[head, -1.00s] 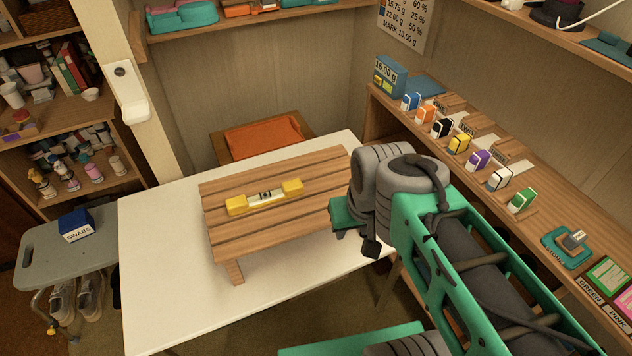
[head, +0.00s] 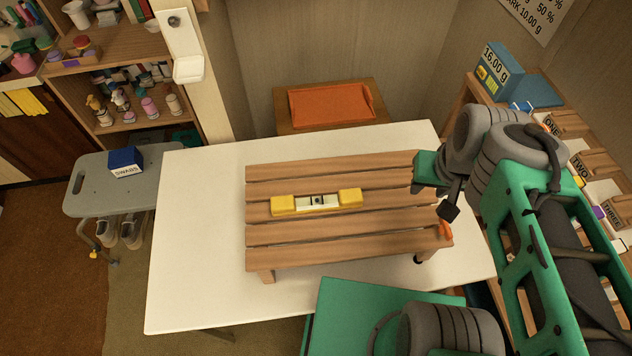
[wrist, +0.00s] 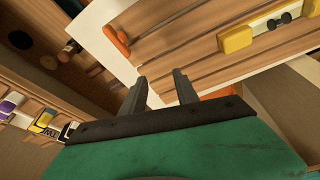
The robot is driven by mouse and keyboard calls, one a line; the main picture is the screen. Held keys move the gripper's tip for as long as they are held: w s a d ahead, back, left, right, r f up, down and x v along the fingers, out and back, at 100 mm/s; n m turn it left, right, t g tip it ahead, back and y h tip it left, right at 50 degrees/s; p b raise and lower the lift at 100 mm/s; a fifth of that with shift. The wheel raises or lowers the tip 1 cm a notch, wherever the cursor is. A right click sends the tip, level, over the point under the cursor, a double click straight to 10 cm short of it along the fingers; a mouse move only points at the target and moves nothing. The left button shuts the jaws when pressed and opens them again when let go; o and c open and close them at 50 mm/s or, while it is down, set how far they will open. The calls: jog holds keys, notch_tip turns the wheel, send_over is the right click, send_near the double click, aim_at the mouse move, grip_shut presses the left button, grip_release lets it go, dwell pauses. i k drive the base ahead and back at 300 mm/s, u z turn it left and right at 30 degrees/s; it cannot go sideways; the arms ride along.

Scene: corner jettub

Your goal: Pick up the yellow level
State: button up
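The yellow level (head: 316,202) lies flat on a slatted wooden stand (head: 350,239) on the white table, with yellow ends and a pale middle. It also shows at the upper right of the wrist view (wrist: 237,39), partly cut off by the frame edge. My gripper (wrist: 160,82) shows in the wrist view with two dark fingers apart and nothing between them. In the head view my arm hangs over the right end of the stand, to the right of the level and apart from it.
The white table (head: 200,260) has bare room left of the stand. An orange tray (head: 331,104) stands behind it. A grey bench (head: 100,200) with a blue swabs box (head: 126,161) is at left. A shelf with numbered wooden pieces (head: 580,165) is at right.

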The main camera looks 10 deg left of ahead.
aim_at(352, 198)
jog(key=u, duration=0.45)
jog(key=k, duration=0.55)
jog(key=u, duration=1.3)
jog(key=i, duration=0.5)
jog(key=u, duration=0.05)
